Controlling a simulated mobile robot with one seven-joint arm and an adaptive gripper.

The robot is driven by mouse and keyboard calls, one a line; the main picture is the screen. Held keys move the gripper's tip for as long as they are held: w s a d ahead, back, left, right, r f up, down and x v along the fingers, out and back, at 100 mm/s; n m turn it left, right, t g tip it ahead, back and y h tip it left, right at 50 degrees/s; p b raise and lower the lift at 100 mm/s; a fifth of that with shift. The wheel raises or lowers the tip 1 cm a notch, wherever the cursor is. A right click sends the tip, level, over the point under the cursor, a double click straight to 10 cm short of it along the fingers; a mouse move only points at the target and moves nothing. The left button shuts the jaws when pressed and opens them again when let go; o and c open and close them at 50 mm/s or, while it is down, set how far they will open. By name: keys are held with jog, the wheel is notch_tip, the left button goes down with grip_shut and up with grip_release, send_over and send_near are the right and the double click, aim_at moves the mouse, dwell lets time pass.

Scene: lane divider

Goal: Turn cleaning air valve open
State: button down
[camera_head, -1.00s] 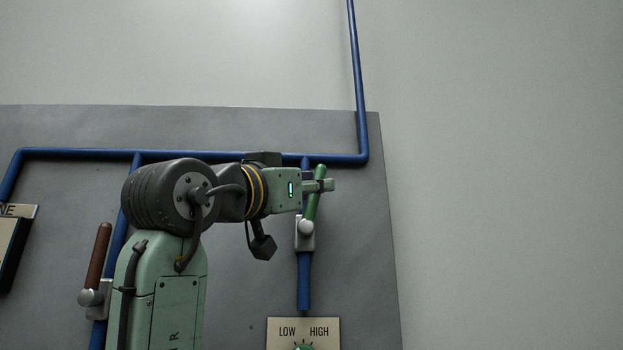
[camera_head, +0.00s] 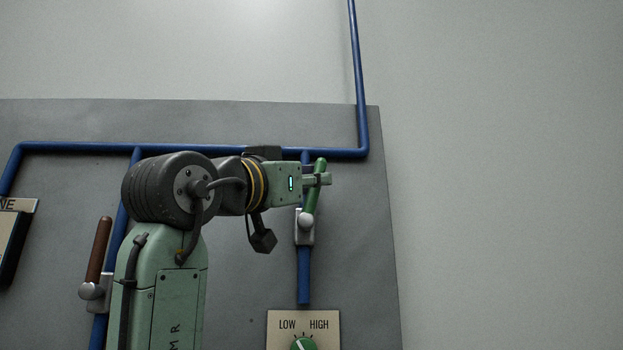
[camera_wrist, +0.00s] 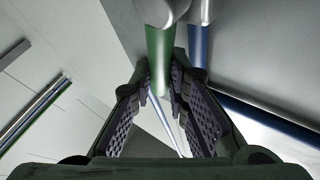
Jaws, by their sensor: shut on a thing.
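A valve with a green lever handle (camera_head: 318,176) and a silver body (camera_head: 304,226) sits on a vertical blue pipe at the right of the panel. Its lever stands nearly upright, tilted slightly right. A second valve with a brown lever (camera_head: 99,250) sits on another blue pipe at the left, also nearly upright. My gripper (camera_head: 324,180) is shut on the green lever near its upper part. In the wrist view the green lever (camera_wrist: 160,55) runs between my padded fingers (camera_wrist: 166,95). Neither lever carries a label that I can read.
A LOW/HIGH plate (camera_head: 303,325) with a green knob (camera_head: 303,345) is below the green-lever valve. A blue pipe (camera_head: 220,150) runs across the grey panel (camera_head: 360,260). A partly seen labelled plate (camera_head: 17,205) is at the left edge. The wall right of the panel is bare.

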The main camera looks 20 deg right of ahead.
jog(key=shift+w+a+n+t+b, duration=0.1)
jog(key=shift+a+n+t+b, duration=0.3)
jog(key=shift+n+t+b, duration=0.45)
jog(key=shift+w+a+n+t+b, duration=0.1)
jog(key=shift+a+n+t+b, duration=0.25)
jog(key=shift+n+t, duration=0.55)
jog(key=shift+n+g, duration=0.25)
jog(key=c, duration=1.8)
grip_release()
jog(key=shift+a, duration=0.1)
jog(key=v, duration=1.2)
